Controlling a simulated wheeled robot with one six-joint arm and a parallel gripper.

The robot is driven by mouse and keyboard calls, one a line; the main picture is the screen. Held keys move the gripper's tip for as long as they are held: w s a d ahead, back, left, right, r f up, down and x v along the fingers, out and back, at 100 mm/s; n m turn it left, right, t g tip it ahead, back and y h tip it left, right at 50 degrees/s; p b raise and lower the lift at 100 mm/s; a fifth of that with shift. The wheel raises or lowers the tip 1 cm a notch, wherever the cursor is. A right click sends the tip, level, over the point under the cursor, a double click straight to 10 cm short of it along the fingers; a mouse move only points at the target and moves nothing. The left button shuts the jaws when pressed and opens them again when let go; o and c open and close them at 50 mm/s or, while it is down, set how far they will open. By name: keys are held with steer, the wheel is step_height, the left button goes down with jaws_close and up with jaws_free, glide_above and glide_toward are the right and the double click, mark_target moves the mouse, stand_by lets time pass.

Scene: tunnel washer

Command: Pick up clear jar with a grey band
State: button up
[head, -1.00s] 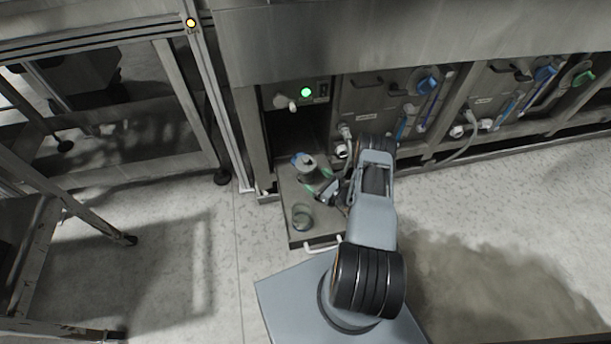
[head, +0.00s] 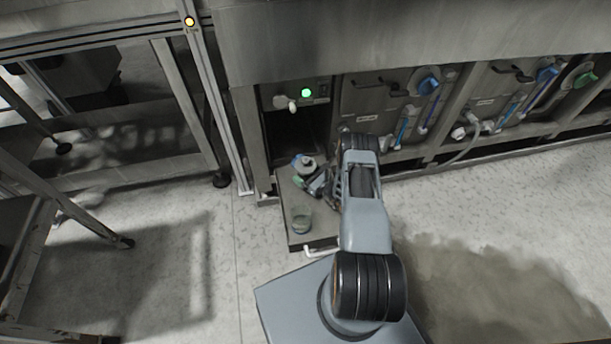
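My gripper (head: 308,183) is low over the shelf, just in front of the pale container and behind the clear jar, apart from the jar. A green patch shows at its left end. My arm hides part of the gripper, and whether its fingers touch the pale container is unclear.
The shelf juts from a dark opening (head: 297,135) under the washer, with a white handle (head: 318,251) at its front. Panels with hoses and blue valves (head: 428,87) stand to the right. A metal frame (head: 205,100) stands left. Floor left of the shelf is clear.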

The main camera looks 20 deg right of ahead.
steer(key=c, duration=0.9)
steer(key=shift+c, duration=0.2)
steer(key=shift+r, duration=0.15)
